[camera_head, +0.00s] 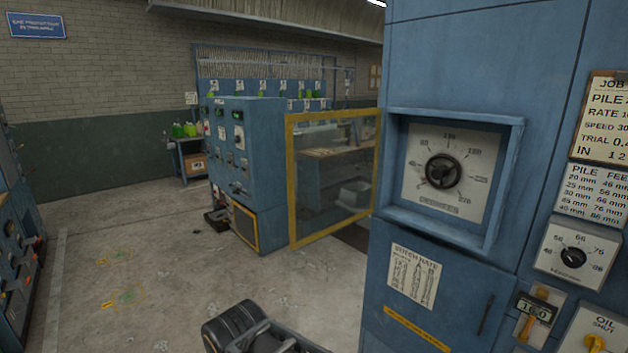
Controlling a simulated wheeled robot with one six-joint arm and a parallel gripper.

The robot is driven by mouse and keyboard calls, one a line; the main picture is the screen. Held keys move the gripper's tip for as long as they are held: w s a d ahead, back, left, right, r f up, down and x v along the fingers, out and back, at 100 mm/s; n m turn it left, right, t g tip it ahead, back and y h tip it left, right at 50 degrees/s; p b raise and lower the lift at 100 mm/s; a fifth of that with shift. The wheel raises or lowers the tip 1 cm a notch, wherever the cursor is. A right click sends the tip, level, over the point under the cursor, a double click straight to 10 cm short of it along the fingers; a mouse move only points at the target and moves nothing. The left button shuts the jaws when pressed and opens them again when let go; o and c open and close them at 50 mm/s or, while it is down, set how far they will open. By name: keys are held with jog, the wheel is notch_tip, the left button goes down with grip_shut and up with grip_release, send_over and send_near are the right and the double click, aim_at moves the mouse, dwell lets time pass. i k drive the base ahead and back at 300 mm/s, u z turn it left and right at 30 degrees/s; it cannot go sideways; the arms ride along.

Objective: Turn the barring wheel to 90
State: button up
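The barring wheel (443,171) is a small black handwheel at the centre of a pale square dial plate (415,190). The plate sits in a recessed blue frame on the blue cabinet at the right. Small numbers ring the wheel, with 135 near the top and 220 at the lower right. A small reddish mark shows at the wheel's lower left; the exact reading is too small to tell. Nothing touches the wheel. Part of my arm shows at the bottom edge, below and left of the wheel, but my gripper's fingers are not in view.
A yellow-framed clear guard panel (333,175) stands left of the wheel. A smaller dial (573,257), a lever with a counter (536,308) and a job board (605,115) are to its right. A blue control cabinet (240,150) stands behind. The floor (150,270) at left is open.

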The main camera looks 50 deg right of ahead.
aim_at(438, 174)
jog(key=u, duration=0.5)
jog(key=i, duration=1.75)
jog(key=z, duration=3.6)
